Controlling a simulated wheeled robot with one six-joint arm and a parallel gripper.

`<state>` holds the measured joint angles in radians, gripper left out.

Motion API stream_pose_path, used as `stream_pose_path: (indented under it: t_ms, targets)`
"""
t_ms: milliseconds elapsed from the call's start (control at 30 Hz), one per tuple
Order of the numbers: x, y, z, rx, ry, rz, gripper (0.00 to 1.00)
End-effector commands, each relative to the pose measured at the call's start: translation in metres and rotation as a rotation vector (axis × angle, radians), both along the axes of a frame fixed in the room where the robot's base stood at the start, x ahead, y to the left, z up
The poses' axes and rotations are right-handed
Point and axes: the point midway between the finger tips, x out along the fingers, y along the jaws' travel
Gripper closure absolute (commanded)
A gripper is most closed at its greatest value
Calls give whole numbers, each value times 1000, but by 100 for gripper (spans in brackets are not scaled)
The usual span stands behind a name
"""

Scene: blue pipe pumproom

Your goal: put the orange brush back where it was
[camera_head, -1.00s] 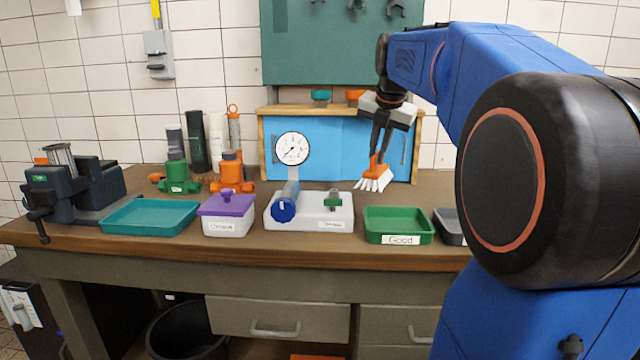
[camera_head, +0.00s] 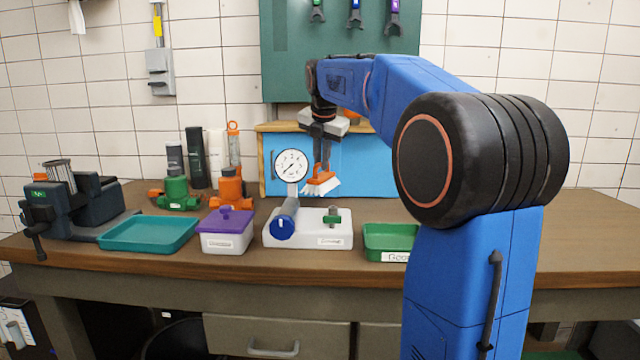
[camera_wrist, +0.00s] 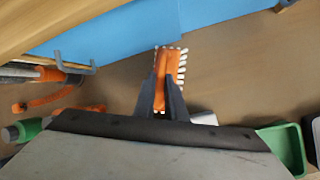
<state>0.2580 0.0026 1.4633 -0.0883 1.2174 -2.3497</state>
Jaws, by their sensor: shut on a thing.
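The orange brush (camera_head: 321,181) with white bristles hangs from my gripper (camera_head: 322,160), its bristles down and tilted. My gripper is shut on it and holds it above the bench, in front of the blue panel (camera_head: 360,166). In the wrist view the orange brush (camera_wrist: 172,75) sits between the two dark fingers of my gripper (camera_wrist: 163,88), with white bristles along its edges. Where the brush was before is not marked in these frames.
Below stands a white tray (camera_head: 345,236) with a gauge and blue-capped cylinder. Nearby are a green bin (camera_head: 385,238), purple-lidded box (camera_head: 226,240), teal tray (camera_head: 150,233) and an orange valve (camera_head: 231,188). A grey hook (camera_wrist: 75,67) shows in the wrist view. Bench is clear at right.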

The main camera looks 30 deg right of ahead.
Motion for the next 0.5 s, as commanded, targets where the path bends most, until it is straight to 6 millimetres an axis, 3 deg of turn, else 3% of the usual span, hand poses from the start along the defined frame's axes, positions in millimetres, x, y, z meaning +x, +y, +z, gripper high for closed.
stream_pose_path:
  t_ms: [500]
  targets:
    - [4,2,-35,-1,1,1,100]
